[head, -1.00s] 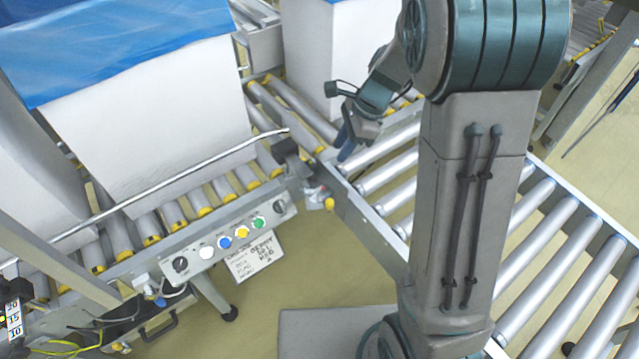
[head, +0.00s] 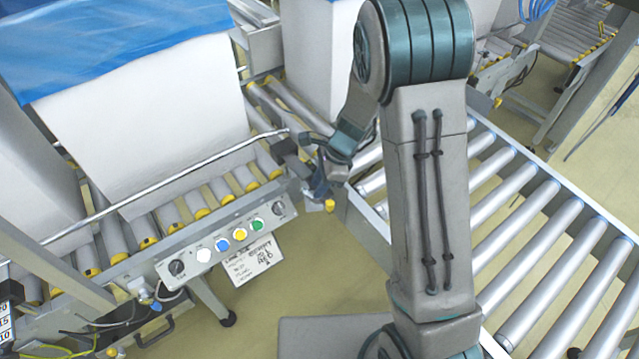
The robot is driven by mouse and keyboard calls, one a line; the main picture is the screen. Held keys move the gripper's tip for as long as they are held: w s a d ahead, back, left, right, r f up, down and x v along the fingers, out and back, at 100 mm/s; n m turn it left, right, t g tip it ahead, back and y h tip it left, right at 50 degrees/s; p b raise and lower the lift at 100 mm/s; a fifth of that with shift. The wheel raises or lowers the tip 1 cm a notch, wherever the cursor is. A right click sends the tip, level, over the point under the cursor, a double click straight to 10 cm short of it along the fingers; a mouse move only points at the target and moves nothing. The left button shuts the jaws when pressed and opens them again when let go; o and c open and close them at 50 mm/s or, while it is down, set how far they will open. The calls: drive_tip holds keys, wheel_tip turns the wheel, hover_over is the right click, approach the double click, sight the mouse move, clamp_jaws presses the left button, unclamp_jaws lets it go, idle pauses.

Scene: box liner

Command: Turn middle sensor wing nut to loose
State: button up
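My gripper (head: 319,183) is at the right end of the control-panel rail, pointing down beside a dark block-shaped fitting (head: 288,152). Its dark blue fingers are small and partly overlap the fitting, so I cannot tell whether they are open or shut, or touching anything. A small yellow knob-like part (head: 330,205) shows just below the fingers. I cannot make out a wing nut clearly; the middle sensor's nut is too small or hidden behind my gripper.
A control panel (head: 222,240) with several coloured buttons lies left of my gripper. A long metal bar (head: 170,187) crosses before a white, blue-lined box (head: 140,120) on rollers. A roller conveyor (head: 530,220) extends to the right, behind my arm.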

clamp_jaws()
idle(0.3)
drive_tip(key=n, duration=0.1)
drive_tip(key=n+g+p, duration=0.1)
drive_tip(key=n, duration=0.1)
drive_tip(key=n+p, duration=0.1)
drive_tip(key=shift+w+a+r+n+g+h, duration=0.1)
drive_tip(key=shift+w+a+n+g+h, duration=0.05)
drive_tip(key=shift+w+n+g+h, duration=0.2)
drive_tip(key=n, duration=0.1)
drive_tip(key=n+g+h, duration=0.1)
drive_tip(key=n, duration=0.1)
drive_tip(key=n+p, duration=0.1)
drive_tip(key=n, duration=0.1)
drive_tip(key=shift+w+a+n+g+h, duration=0.25)
drive_tip(key=shift+w, duration=0.05)
